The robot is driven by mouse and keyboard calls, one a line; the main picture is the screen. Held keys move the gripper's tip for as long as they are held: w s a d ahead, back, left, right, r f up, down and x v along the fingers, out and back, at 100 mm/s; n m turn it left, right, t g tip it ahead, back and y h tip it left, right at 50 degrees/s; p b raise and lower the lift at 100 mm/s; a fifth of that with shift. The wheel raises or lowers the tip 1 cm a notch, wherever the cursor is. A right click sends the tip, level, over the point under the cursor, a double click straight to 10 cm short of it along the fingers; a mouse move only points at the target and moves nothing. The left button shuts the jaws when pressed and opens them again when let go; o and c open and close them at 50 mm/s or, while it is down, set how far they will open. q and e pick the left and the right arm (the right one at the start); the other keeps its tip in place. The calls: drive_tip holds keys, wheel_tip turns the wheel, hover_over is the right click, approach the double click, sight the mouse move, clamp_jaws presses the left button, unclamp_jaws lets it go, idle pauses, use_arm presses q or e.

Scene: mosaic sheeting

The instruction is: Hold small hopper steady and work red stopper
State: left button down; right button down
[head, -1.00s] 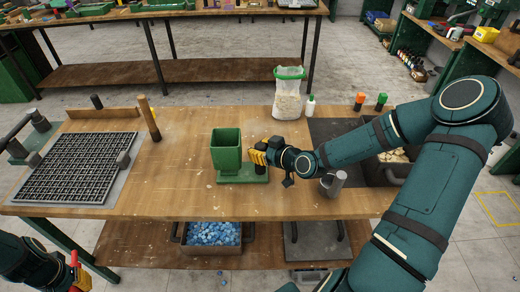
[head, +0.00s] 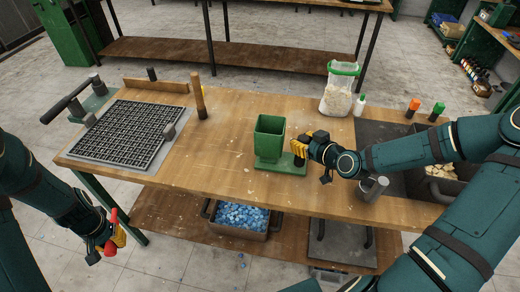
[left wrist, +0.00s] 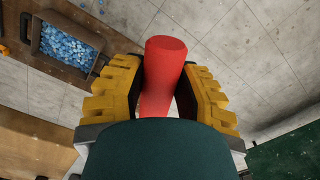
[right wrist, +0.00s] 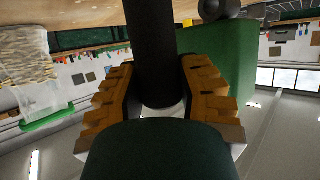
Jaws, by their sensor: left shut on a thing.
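The small green hopper (head: 270,138) stands upright on a green base (head: 268,166) near the table's front edge. My right gripper (head: 299,150) is at the base's right end, its fingers closed around a dark upright post. In the right wrist view the post (right wrist: 157,50) lies between the fingers, with the green hopper (right wrist: 220,65) beyond. My left gripper (head: 112,236) hangs at lower left, off the table's front, shut on a red stopper (left wrist: 163,70). The stopper is apart from the hopper. The hopper's inside and outlet cannot be made out.
A black grid panel (head: 130,133) lies at the table's left, beside a wooden post (head: 199,95). A bin of blue pieces (head: 240,217) sits on the lower shelf. A green-lidded bag (head: 338,92) and small bottles stand at back right. A grey cylinder (head: 373,187) is right of the base.

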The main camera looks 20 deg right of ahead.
idle(0.3)
idle(0.4)
